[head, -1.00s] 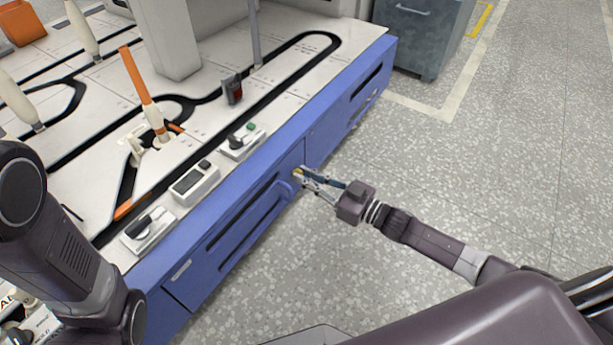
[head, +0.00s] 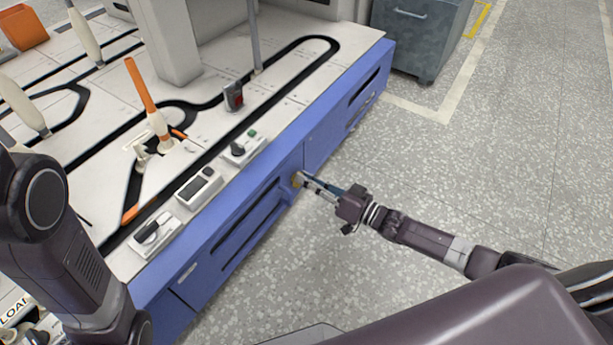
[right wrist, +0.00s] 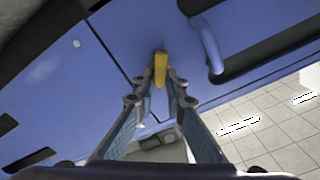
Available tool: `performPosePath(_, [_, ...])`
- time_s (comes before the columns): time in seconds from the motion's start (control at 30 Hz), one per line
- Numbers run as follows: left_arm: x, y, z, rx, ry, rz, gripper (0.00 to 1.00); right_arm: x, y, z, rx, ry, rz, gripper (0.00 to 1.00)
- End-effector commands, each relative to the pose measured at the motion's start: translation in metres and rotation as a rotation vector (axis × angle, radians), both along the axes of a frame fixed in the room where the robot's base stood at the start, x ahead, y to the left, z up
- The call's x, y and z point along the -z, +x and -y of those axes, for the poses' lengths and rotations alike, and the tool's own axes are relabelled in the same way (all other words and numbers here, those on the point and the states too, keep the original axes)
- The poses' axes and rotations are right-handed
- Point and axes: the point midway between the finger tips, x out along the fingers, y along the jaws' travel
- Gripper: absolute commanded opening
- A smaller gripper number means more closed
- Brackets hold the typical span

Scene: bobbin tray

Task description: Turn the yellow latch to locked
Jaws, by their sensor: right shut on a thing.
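The yellow latch (head: 297,180) is on the blue front panel of the machine, close to a panel seam; in the head view it is small and partly covered by fingers. In the right wrist view the latch (right wrist: 160,66) stands out clearly as a short yellow bar. My right gripper (head: 303,182) reaches it from the right. In the right wrist view its two fingertips (right wrist: 161,82) are closed on the latch's near end, one on each side. My left arm shows at the left of the head view, but its gripper is out of the frame.
A blue door handle (right wrist: 208,48) is close to the latch, right of it in the right wrist view. The white machine top (head: 290,100) carries black tracks, switch boxes and bobbins. A grey cabinet (head: 425,35) stands behind. The speckled floor (head: 450,150) at right is clear.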

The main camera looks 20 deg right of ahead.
Motion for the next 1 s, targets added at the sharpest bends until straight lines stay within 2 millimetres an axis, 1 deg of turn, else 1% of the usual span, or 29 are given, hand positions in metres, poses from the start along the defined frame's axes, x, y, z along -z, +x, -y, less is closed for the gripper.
performPosePath(0.1, [-0.001, 0.004, 0.000, 0.001, 0.000, -0.013, 0.57, 0.000, 0.001, 0.001, 0.000, 0.087, -0.070, 0.00])
performPosePath(0.3, [0.001, 0.007, 0.000, 0.002, -0.002, -0.020, 0.57, 0.002, 0.002, 0.002, -0.001, 0.237, -0.186, 0.00])
performPosePath(0.7, [0.003, 0.009, 0.000, 0.003, -0.003, -0.027, 0.57, 0.007, 0.003, 0.004, 0.000, 0.531, -0.415, 0.00])
performPosePath(1.0, [0.003, 0.009, 0.000, 0.002, 0.000, -0.026, 0.57, 0.009, 0.003, 0.005, 0.002, 0.701, -0.548, 0.00])
